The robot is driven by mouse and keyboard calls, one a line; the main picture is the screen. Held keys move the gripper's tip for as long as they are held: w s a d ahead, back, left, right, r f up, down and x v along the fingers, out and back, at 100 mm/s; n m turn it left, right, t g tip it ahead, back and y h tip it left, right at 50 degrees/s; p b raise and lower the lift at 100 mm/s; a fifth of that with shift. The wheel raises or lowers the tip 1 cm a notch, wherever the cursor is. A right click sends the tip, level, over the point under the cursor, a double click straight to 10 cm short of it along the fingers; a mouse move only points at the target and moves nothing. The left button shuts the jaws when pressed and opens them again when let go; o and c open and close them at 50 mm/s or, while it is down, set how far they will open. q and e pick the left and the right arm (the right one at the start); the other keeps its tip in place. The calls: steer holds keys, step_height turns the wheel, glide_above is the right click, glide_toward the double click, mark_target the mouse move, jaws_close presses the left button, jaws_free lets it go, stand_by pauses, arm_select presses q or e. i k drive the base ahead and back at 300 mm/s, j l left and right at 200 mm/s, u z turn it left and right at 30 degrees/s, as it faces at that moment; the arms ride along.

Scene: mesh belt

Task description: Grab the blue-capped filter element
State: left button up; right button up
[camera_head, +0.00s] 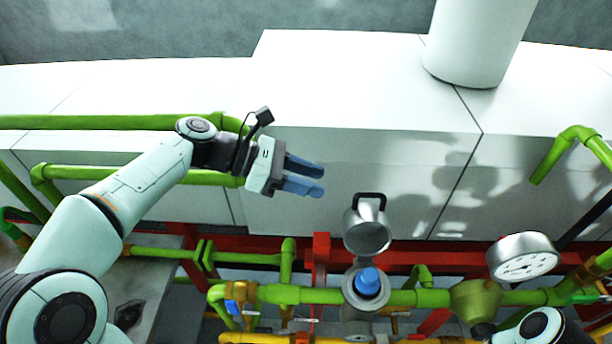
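The blue-capped filter element (368,282) sits upright inside a grey metal housing (350,297) on the green pipe. Only its blue cap shows; the rest is hidden in the housing. The housing's round metal lid (367,232), with a black handle, stands swung open behind it. My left gripper (322,181) is up and to the left of the filter, in front of the white casing. Its two blue fingers are apart with a narrow gap and nothing between them. Part of my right arm (541,326) shows at the lower right; its gripper is not clearly visible.
A round pressure gauge (522,257) stands on the pipe to the right. Green pipes (300,295) and red beams (321,262) run across below. The white casing (330,75) closes off the back. Open space lies between my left gripper and the lid.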

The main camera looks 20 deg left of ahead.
mark_target(367, 284)
steer(key=k, duration=1)
